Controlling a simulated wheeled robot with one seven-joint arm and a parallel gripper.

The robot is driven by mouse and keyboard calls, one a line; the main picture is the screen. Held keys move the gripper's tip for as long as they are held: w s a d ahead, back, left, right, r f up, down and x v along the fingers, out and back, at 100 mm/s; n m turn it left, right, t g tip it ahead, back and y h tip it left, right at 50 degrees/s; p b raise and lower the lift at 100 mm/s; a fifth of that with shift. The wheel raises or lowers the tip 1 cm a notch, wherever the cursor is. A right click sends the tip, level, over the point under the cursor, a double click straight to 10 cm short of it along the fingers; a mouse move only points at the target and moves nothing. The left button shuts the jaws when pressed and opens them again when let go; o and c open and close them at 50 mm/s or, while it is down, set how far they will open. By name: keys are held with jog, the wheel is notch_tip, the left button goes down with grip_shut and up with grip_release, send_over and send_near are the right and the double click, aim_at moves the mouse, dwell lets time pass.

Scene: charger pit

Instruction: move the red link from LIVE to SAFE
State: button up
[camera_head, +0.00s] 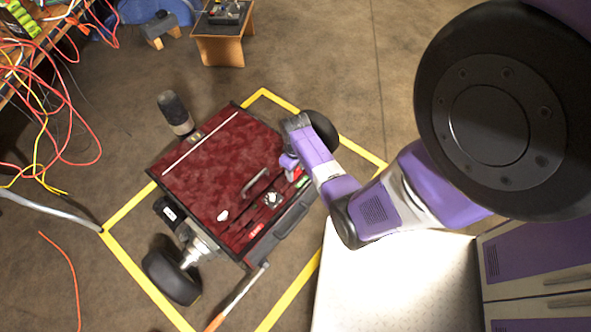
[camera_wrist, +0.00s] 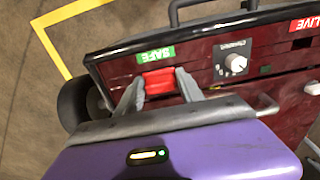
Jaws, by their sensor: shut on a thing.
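The red link (camera_wrist: 158,80) is between the two grey fingers of my gripper (camera_wrist: 160,84) in the wrist view. My gripper is shut on it. The link is right beside the green SAFE label (camera_wrist: 155,56); whether it is fully seated in a slot there is hidden. The red LIVE label (camera_wrist: 308,23) is at the far right, with a dark empty-looking slot (camera_wrist: 302,43) beside it. In the head view my gripper (camera_head: 291,168) is at the right edge of the dark red panel (camera_head: 215,165), near SAFE; the LIVE label (camera_head: 256,231) lies lower left.
A white knob (camera_wrist: 237,63) is between SAFE and LIVE. A metal handle (camera_head: 256,180) stands up from the panel. The panel rides on a wheeled cart inside a yellow floor outline (camera_head: 120,220). Orange cables (camera_head: 70,90) hang at the left.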

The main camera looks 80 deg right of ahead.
jog(key=shift+f+b, duration=0.45)
jog(key=shift+f, duration=0.3)
jog(key=o, duration=1.5)
jog(key=shift+c, duration=0.2)
jog(key=shift+r+p, duration=1.4)
jog(key=shift+r, duration=2.5)
